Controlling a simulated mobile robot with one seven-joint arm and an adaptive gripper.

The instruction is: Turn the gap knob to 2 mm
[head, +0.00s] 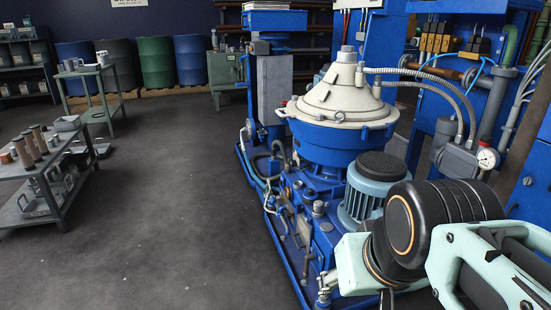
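The separator skid (310,255) is blue with a cream domed bowl cover (340,98) on top. I cannot pick out the gap knob or any millimetre scale; small fittings on the skid's front are too small to tell apart. My arm, mint green with black joints, fills the lower right corner and hides part of the skid. My gripper's fingers do not show in the head view, so I cannot see whether they are near any knob.
A motor (372,185) stands on the skid beside my arm. A pressure gauge (487,158) and pipes are at the right. A grey cart (45,185) with cylinders is at the left. Drums (155,62) line the back. The floor (160,210) between cart and skid is clear.

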